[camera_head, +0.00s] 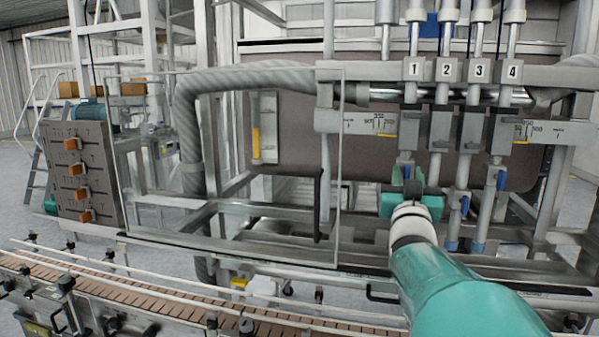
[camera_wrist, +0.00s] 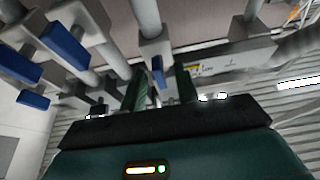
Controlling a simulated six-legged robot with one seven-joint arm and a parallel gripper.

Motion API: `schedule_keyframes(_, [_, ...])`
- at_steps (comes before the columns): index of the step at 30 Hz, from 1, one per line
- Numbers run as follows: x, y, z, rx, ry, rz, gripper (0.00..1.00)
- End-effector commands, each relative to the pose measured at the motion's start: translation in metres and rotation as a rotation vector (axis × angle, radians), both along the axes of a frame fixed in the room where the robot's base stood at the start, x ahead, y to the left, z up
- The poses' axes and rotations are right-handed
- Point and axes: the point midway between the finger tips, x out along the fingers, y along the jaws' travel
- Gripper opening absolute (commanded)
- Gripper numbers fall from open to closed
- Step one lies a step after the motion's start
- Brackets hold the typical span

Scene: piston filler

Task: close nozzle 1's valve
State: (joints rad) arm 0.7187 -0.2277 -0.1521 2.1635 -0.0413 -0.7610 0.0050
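The number plate of nozzle 1 (camera_head: 414,69) is on the filler's top rail, at the left of a row of numbered nozzles. Below it, nozzle 1's valve (camera_head: 406,157) sits on the vertical pipe, and my teal gripper (camera_head: 408,188) is just under it, hiding part of it. In the wrist view, a small blue valve handle (camera_wrist: 158,70) hangs from a grey valve block. My gripper's two green fingers (camera_wrist: 161,84) are apart, one on each side of that handle, with visible gaps. Whether they touch the handle cannot be told.
Valves with blue handles stand close on the right, at nozzle 3 (camera_head: 464,205) and nozzle 4 (camera_head: 501,180). Other blue handles (camera_wrist: 62,45) show at left in the wrist view. A clear guard panel (camera_head: 230,262) is left of my arm; a conveyor (camera_head: 150,300) runs in front.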

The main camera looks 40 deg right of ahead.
Motion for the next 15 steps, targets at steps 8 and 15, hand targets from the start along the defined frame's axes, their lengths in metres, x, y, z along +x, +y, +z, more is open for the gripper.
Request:
schedule_keyframes(8, [-0.0009, 0.001, 0.0, 0.0, 0.0, 0.0, 0.27])
schedule_keyframes(15, [-0.0002, 0.0005, -0.0003, 0.001, 0.001, 0.0, 0.0])
